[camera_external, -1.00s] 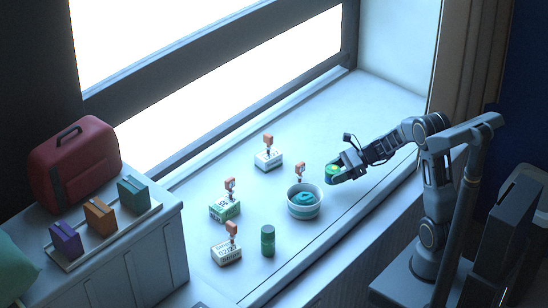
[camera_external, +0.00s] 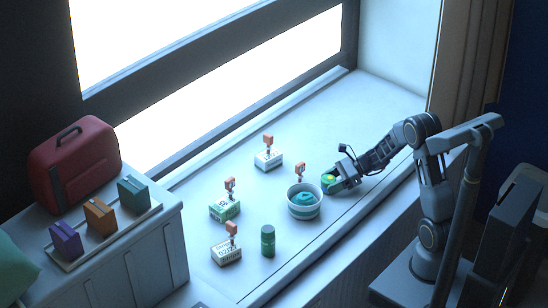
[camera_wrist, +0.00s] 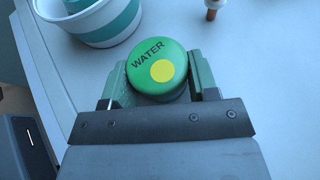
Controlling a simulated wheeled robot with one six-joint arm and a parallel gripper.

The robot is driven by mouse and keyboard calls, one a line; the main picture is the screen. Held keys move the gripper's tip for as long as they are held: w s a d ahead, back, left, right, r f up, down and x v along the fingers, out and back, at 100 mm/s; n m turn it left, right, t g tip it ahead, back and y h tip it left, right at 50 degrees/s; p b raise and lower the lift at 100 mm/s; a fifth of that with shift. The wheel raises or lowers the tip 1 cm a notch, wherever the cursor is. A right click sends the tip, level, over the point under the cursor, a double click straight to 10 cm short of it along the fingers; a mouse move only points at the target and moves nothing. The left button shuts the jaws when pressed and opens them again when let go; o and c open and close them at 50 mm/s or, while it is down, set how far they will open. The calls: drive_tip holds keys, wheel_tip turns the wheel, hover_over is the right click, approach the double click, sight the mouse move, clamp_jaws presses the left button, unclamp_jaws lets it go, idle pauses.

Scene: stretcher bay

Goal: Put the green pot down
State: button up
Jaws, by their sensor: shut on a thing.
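The green pot (camera_wrist: 157,66) has a green lid marked "WATER" with a yellow dot. It is between the two fingers of my gripper (camera_wrist: 160,85) in the wrist view, and the gripper is shut on it. In the external view my gripper (camera_external: 333,181) holds the pot (camera_external: 327,181) low over the white sill, just right of the striped bowl. I cannot tell whether the pot's base touches the sill; its lower part is largely hidden.
The white and teal striped bowl (camera_external: 304,208) holds something teal, close to the pot. Several small boxes with orange-topped pieces, such as one white box (camera_external: 268,160), and a dark green jar (camera_external: 267,241) stand further left. The sill (camera_external: 365,115) is clear behind my gripper.

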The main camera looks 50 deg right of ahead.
drive_tip(key=o, duration=0.9)
drive_tip(key=shift+o, duration=0.2)
